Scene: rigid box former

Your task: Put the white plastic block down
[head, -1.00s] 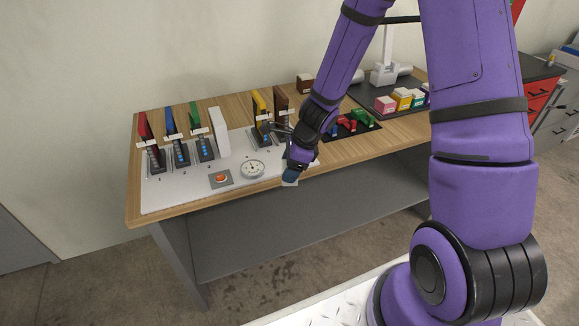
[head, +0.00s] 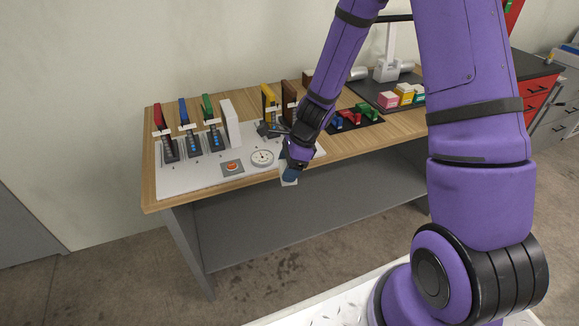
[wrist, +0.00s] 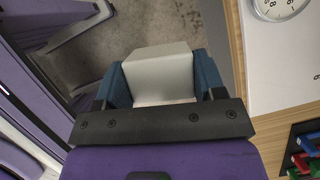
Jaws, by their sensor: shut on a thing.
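The white plastic block (wrist: 160,72) sits between the two blue fingers of my gripper (wrist: 164,80) in the wrist view. The gripper is shut on it, with a finger against each side. In the head view my gripper (head: 290,174) points downward at the front edge of the wooden table (head: 152,196). A small part of the block (head: 289,182) shows below the fingers there. In the wrist view the block is beside the table edge, with grey floor behind it.
A white board (head: 190,183) on the table carries a round gauge (head: 262,157), a red button (head: 232,167), a tall white panel (head: 231,123) and several coloured upright pieces. A dark tray (head: 356,122) with red, green and blue parts lies right of my gripper. Bare wood shows along the front edge.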

